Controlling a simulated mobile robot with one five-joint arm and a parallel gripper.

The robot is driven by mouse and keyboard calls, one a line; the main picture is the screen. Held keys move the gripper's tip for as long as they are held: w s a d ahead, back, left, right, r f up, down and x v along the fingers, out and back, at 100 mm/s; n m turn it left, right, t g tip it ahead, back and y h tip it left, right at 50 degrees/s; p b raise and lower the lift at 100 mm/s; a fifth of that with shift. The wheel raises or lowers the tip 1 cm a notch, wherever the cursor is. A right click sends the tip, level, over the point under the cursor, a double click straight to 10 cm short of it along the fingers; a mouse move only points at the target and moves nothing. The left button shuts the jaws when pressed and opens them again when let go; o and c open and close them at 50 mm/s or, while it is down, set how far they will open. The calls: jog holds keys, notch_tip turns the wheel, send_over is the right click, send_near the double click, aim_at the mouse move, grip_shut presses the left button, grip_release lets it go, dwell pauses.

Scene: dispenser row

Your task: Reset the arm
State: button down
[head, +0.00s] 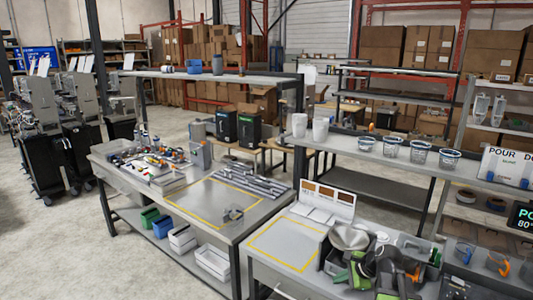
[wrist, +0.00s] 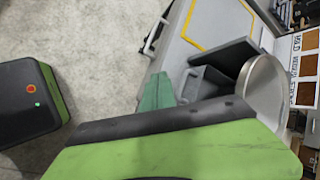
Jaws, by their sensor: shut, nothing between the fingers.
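My arm is folded low at the lower right of the head view, over the front of the right-hand bench. My gripper (head: 378,266) shows there as a dark, partly hidden shape among green and black parts of my arm; it is shut and empty. In the wrist view my own green and black body fills the bottom and left. A round metal pan (wrist: 263,90) is beside it in the wrist view, and in the head view the pan (head: 349,236) lies just beyond my arm. The fingertips are hard to make out.
The right bench has a yellow-outlined square (head: 285,246) with clear surface and a small display rack (head: 322,203) behind it. Clear cups (head: 391,147) stand on the shelf above. The left bench (head: 187,217) holds bottles and metal bars. Open concrete floor (head: 50,245) lies left.

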jog(key=s+a+f+n+g+h, duration=0.1)
jog(key=s+a+f+n+g, duration=0.1)
jog(key=a+n, duration=0.35)
jog(key=s+a+f+n+g, duration=0.1)
jog(key=s+a+n, duration=0.2)
jog(key=a, duration=0.6)
jog(key=s+d+f+n+g+h, duration=0.1)
jog(key=s+d+n+g+h, duration=0.1)
jog(key=s+n, duration=0.4)
jog(key=n+h, duration=0.1)
jog(key=n, duration=0.2)
jog(key=shift+s+f+g, duration=0.15)
jog(key=shift+f+g, duration=0.2)
jog(key=shift+g, duration=0.05)
jog(key=shift+n, duration=0.25)
dwell(0.4)
